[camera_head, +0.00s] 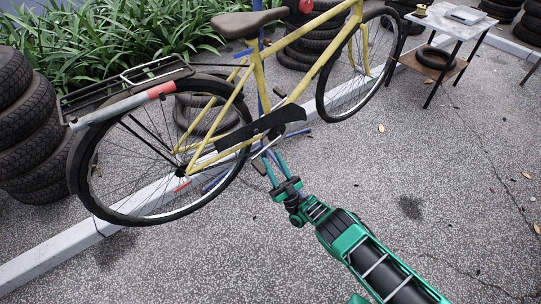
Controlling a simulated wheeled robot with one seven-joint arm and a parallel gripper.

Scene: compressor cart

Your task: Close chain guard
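The chain guard (262,128) is a dark, elongated cover on the lower frame of a yellow bicycle (256,72). It slants upward to the right, between the rear wheel (140,160) and the front of the frame. Whether it is open or latched cannot be told from this view. My gripper (272,165) reaches in from the lower right, its two green fingers just below the guard near the crank. The fingers look spread apart with nothing visible between them. Whether a fingertip touches the guard cannot be told.
The bicycle is held on a blue stand (262,85). A pale curb (60,253) runs behind it, with stacked tyres (28,130) at left and more tyres behind. A small table (455,22) stands at upper right. The pavement at lower right is mostly clear.

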